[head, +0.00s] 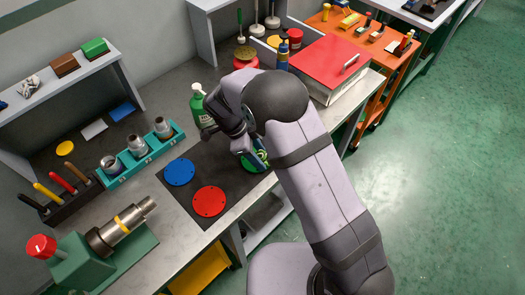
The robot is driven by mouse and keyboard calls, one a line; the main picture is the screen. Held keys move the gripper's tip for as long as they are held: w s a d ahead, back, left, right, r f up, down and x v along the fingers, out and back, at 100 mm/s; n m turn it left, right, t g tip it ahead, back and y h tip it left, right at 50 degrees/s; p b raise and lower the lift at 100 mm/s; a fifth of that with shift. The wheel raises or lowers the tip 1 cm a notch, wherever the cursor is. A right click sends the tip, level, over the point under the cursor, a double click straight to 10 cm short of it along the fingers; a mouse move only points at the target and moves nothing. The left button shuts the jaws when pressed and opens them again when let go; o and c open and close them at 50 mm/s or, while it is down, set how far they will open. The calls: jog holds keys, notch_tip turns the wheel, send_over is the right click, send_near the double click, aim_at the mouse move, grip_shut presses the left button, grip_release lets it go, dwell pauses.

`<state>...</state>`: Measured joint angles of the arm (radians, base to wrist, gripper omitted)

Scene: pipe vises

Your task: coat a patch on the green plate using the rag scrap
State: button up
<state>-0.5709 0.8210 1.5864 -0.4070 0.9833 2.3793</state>
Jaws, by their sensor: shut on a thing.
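The green plate (262,160) lies at the right end of the dark mat, partly covered by my arm. Light marks show on it, but I cannot tell whether they are a coating. My gripper (250,157) is low over or at this plate, mostly hidden behind my wrist and forearm. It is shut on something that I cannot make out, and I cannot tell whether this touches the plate. I cannot identify the rag scrap with certainty. A crumpled grey-white piece (32,86) lies on the left shelf.
A green bottle (199,106) stands close to my wrist. Blue (179,172) and red (209,201) plates share the dark mat (235,200). A teal holder (140,155) with metal fittings and a vise with pipe (122,226) stand left. A red-lidded box (330,65) is at right.

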aim_at(255, 170)
jog(key=s+a, duration=0.2)
jog(key=s, duration=0.1)
jog(key=shift+a+f+b, duration=0.1)
jog(key=shift+a+b, duration=0.2)
jog(key=shift+a, duration=0.05)
jog(key=shift+s+a+r, duration=0.2)
jog(key=shift+s, duration=0.05)
notch_tip(255, 170, up, 8)
jog(key=p, duration=0.4)
jog(key=shift+w, duration=0.1)
dwell(0.4)
jog(key=w+a+p, duration=0.1)
jog(key=a+p, duration=0.1)
jog(key=shift+w+f+p, duration=0.1)
jog(key=shift+w+p, duration=0.2)
jog(key=shift+p, duration=0.1)
jog(key=shift+f, duration=0.1)
